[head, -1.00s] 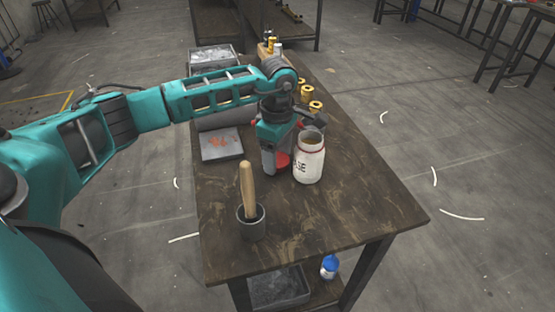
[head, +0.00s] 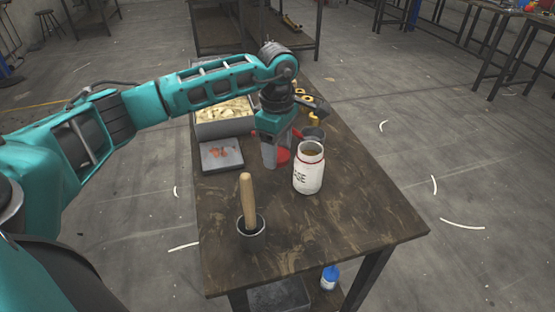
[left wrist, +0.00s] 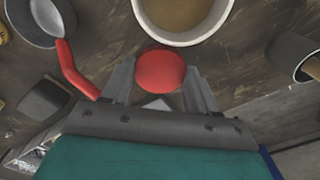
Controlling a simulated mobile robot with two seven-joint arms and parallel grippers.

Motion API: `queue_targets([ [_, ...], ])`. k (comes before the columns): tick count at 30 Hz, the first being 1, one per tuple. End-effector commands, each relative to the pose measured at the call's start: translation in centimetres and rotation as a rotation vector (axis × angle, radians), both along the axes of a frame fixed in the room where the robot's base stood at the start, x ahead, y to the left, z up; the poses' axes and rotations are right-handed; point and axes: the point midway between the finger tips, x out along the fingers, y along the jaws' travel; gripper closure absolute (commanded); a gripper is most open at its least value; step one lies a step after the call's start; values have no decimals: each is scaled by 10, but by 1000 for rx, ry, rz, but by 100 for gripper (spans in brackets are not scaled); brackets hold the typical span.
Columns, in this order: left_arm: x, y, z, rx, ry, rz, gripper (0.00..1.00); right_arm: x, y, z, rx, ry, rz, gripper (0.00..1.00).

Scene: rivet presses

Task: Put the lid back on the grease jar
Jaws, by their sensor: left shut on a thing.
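The white grease jar (head: 308,177), with a red ring near its neck, stands upright and open on the table. Its wide mouth and brown grease show at the top of the left wrist view (left wrist: 185,38). My left gripper (head: 276,163) is just left of the jar, pointing down. It is shut on a red round piece, which I take for the lid (head: 282,155). The lid (left wrist: 161,71) sits between the fingertips in the wrist view, beside the jar's rim and apart from its mouth. The fingers hide part of it. My right gripper is not in view.
A metal cup (head: 313,134) stands behind the jar; a red handle (left wrist: 75,70) shows by it in the wrist view. A dark pot (head: 251,228) holding a wooden handle stands in front. A grey tray (head: 222,163) and a filled bin (head: 222,128) lie left. The table's right front is clear.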

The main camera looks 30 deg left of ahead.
Motion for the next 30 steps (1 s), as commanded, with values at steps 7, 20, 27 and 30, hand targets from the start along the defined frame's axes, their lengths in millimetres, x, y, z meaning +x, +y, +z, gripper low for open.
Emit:
queue_targets([
  [7,1,0,72,1,-6,-2,69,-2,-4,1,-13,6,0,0],
  [20,0,0,145,0,-2,-2,69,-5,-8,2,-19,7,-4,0],
  [27,0,0,153,0,0,-2,69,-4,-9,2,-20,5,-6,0],
  [30,0,0,153,0,0,-2,69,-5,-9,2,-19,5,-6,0],
])
